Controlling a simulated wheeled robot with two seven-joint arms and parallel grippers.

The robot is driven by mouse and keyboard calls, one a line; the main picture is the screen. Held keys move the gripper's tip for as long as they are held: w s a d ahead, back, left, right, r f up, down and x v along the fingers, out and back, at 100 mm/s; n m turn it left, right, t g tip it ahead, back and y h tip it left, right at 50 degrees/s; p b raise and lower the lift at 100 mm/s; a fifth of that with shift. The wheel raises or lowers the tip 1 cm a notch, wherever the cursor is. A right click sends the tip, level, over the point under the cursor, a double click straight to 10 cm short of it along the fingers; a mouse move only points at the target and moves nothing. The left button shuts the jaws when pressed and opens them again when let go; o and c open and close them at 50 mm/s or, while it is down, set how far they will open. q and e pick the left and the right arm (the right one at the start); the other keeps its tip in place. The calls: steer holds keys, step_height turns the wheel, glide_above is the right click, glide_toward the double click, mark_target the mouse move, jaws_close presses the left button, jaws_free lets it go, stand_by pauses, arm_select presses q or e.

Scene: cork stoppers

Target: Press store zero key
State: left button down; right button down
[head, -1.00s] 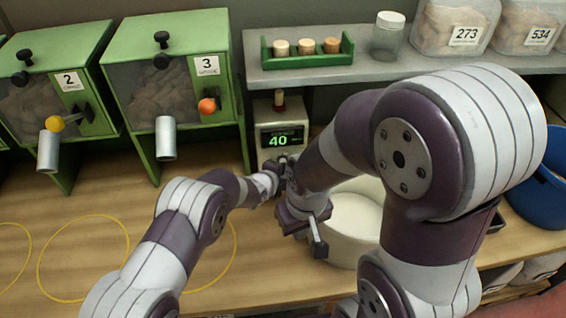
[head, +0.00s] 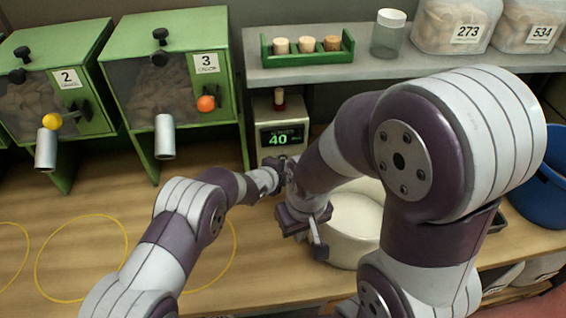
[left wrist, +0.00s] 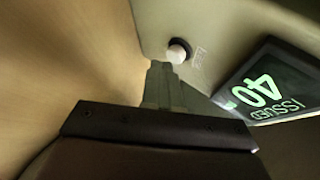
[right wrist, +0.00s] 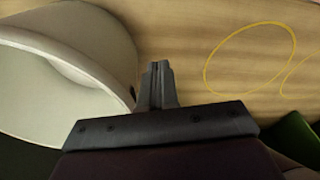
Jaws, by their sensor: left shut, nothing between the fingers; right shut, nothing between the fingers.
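The counter device (head: 262,108) stands under the grey shelf, its dark display (head: 281,135) showing a green 40. In the left wrist view the display (left wrist: 266,92) appears upside down beside a round white key (left wrist: 178,52) in a dark ring. The small label beside the key is too blurred to read. My left gripper (left wrist: 160,67) is shut and empty, its tips just beside and below the key in the picture; contact cannot be told. In the head view the key is hidden behind my arms. My right gripper (right wrist: 158,66) is shut and empty, above the table.
A cream round bin (head: 350,245) stands by my right gripper. Green dispensers (head: 180,30) with silver spouts stand at left. A green rack (head: 307,58) of cork stoppers and a jar (head: 388,38) sit on the shelf (head: 440,66). The wooden table (head: 150,215) with yellow rings is clear.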

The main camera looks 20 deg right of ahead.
arm_select(q)
steer(key=shift+w+d, duration=0.15)
steer(key=shift+w, duration=0.25)
stand_by(0.5)
steer(key=shift+b, duration=0.3)
steer(key=shift+s+a+b, duration=0.2)
steer(key=shift+s+b, duration=0.15)
steer(key=shift+s, duration=0.5)
steer(key=shift+s+a+b, duration=0.1)
steer(key=shift+s+a, duration=0.1)
steer(key=shift+s, duration=0.6)
steer(key=shift+s+a+b, duration=0.15)
steer(key=shift+s+a, duration=0.1)
steer(key=shift+s, duration=0.55)
steer(key=shift+s+a+b, duration=0.1)
steer(key=shift+s+a, duration=0.1)
steer(key=shift+s, duration=0.6)
